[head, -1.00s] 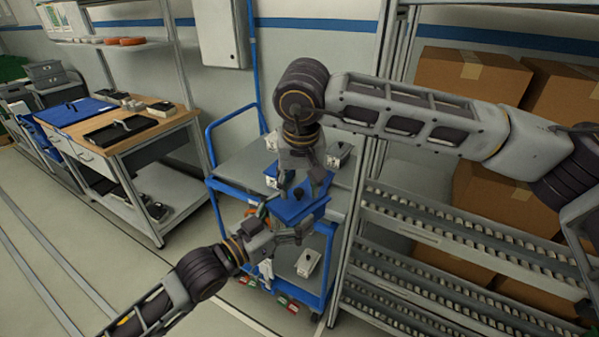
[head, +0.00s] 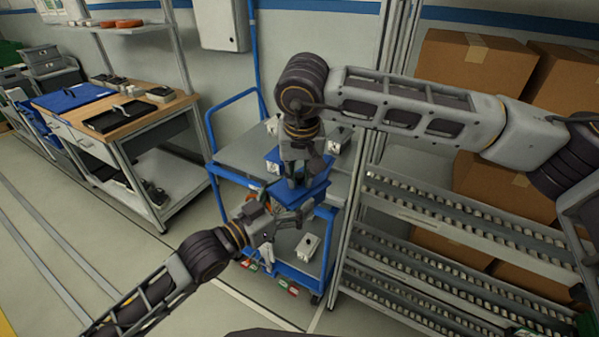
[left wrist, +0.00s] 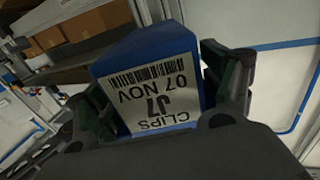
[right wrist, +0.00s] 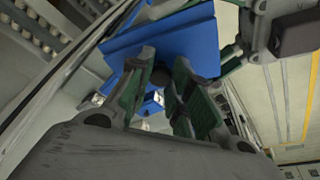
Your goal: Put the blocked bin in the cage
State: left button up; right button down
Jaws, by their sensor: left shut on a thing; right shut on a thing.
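A blue bin (head: 314,190) is held between my two grippers in front of the trolley. My left gripper (head: 284,216) is shut on this labelled end, a finger on each side (left wrist: 165,100). My right gripper (head: 300,178) reaches down onto the bin from above. In the right wrist view its green-padded fingers (right wrist: 164,85) close around a dark round part against the blue bin (right wrist: 180,40). The exact grip is partly hidden. I cannot identify a cage.
A blue trolley (head: 226,180) stands behind, with another blue bin (head: 272,158) and grey bins (head: 340,138) on top and one lower (head: 308,246). A roller rack (head: 450,215) stands close on the right. A workbench (head: 120,115) is at left; the left floor is clear.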

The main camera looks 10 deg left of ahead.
jog(key=c, duration=1.2)
grip_release()
jog(key=shift+r, duration=0.1)
jog(key=shift+v, duration=5.95)
